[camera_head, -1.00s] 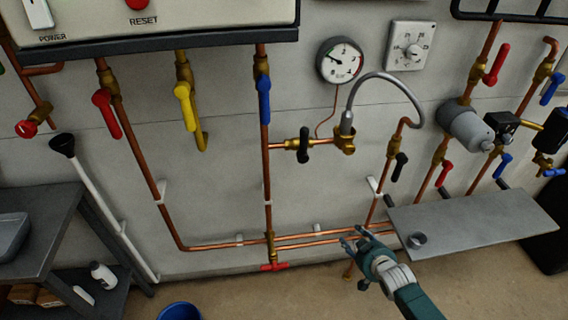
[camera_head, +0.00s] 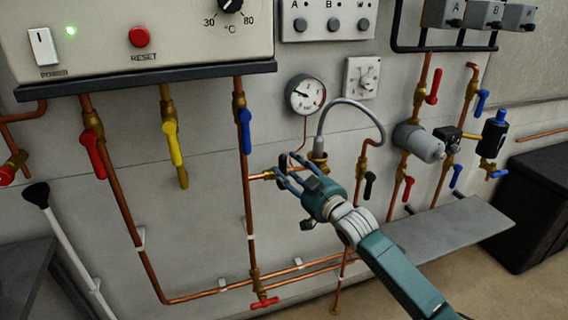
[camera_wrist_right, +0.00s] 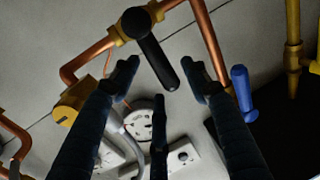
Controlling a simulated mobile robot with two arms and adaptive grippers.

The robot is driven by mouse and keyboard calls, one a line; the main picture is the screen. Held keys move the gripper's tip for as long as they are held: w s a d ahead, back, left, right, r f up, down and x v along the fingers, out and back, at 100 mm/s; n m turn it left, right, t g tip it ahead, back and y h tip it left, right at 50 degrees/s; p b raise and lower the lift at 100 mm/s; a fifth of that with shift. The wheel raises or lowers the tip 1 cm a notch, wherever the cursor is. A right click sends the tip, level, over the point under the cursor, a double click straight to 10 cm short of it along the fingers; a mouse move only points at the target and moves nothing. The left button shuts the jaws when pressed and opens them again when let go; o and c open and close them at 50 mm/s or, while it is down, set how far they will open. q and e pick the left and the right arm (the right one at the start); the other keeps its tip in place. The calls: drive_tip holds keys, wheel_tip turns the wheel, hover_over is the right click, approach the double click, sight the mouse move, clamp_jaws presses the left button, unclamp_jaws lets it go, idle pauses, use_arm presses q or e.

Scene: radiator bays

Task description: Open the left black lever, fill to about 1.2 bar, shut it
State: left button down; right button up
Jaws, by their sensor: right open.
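The left black lever (camera_wrist_right: 154,58) shows in the right wrist view on a brass valve in a copper pipe, set across the pipe. Its free end lies between the spread fingertips of my right gripper (camera_wrist_right: 160,80). I cannot tell whether any finger touches it. In the head view my right gripper (camera_head: 285,172) is open in front of this valve and mostly hides the lever. The round pressure gauge (camera_head: 305,95) is above, its needle pointing left; the exact value is too small to read. It also shows in the wrist view (camera_wrist_right: 140,119). My left gripper is out of view.
A grey hose (camera_head: 350,103) loops just right of the valve. A second black lever (camera_head: 369,185) hangs further right. Blue (camera_head: 245,131), yellow (camera_head: 173,145) and red (camera_head: 95,154) levers hang to the left. A grey shelf (camera_head: 455,228) juts out at lower right.

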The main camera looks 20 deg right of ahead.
sight(284, 164)
drive_tip(key=shift+x, duration=1.75)
clamp_jaws()
